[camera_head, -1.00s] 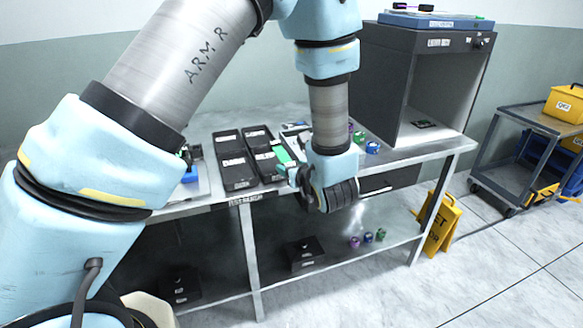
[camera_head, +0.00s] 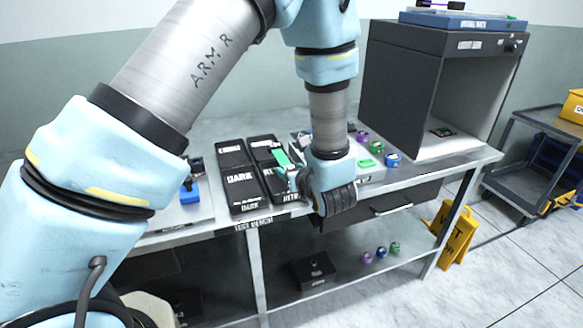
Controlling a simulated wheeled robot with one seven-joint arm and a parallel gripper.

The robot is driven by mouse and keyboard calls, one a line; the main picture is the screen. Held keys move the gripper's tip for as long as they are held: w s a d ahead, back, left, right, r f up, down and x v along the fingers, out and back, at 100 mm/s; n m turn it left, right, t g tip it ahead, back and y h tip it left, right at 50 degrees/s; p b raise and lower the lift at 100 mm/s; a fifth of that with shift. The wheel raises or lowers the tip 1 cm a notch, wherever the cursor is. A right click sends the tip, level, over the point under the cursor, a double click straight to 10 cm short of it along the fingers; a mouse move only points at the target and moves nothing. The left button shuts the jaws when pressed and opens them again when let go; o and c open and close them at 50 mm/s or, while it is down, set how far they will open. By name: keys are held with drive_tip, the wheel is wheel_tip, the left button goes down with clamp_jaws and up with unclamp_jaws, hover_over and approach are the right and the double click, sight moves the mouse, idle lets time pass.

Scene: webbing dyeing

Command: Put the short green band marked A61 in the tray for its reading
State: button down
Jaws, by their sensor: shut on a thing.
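A short green band (camera_head: 281,159) shows at the tip of my gripper (camera_head: 293,177). My gripper is shut on it, over the right-hand trays. The marking on the band is too small to read. Several black trays stand in two columns on the bench. The front left tray (camera_head: 243,190) is labelled DARK. The front right tray (camera_head: 272,184) has a label partly hidden by my gripper, starting with what looks like RET. The back left tray (camera_head: 231,158) and back right tray (camera_head: 263,152) have labels I cannot read clearly.
A dark open-fronted booth (camera_head: 400,85) stands at the bench's right. Small coloured spools (camera_head: 376,147) and another green piece (camera_head: 366,163) lie between it and my arm. A blue item (camera_head: 189,193) is left of the trays. A yellow floor sign (camera_head: 458,232) stands beyond the bench.

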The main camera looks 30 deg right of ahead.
sight(292, 202)
drive_tip(key=shift+f+b, duration=0.75)
drive_tip(key=shift+f, duration=0.75)
wheel_tip(292, 202, down, 3)
drive_tip(key=b, duration=0.3)
drive_tip(key=shift+f, duration=0.1)
drive_tip(key=shift+s+f+b, duration=0.1)
drive_tip(key=shift+f+b, duration=0.05)
drive_tip(key=shift+b, duration=0.25)
drive_tip(key=shift+s+a+f, duration=0.1)
drive_tip(key=shift+f, duration=0.1)
drive_tip(key=shift+c, duration=1.5)
unclamp_jaws()
drive_tip(key=shift+o, duration=0.7)
drive_tip(key=shift+s, duration=0.25)
drive_tip(key=b+v, duration=0.1)
drive_tip(key=v, duration=0.4)
drive_tip(key=r+b+v, duration=0.1)
drive_tip(key=v, duration=0.4)
drive_tip(key=shift+r+b, duration=0.1)
drive_tip(key=shift+b, duration=0.2)
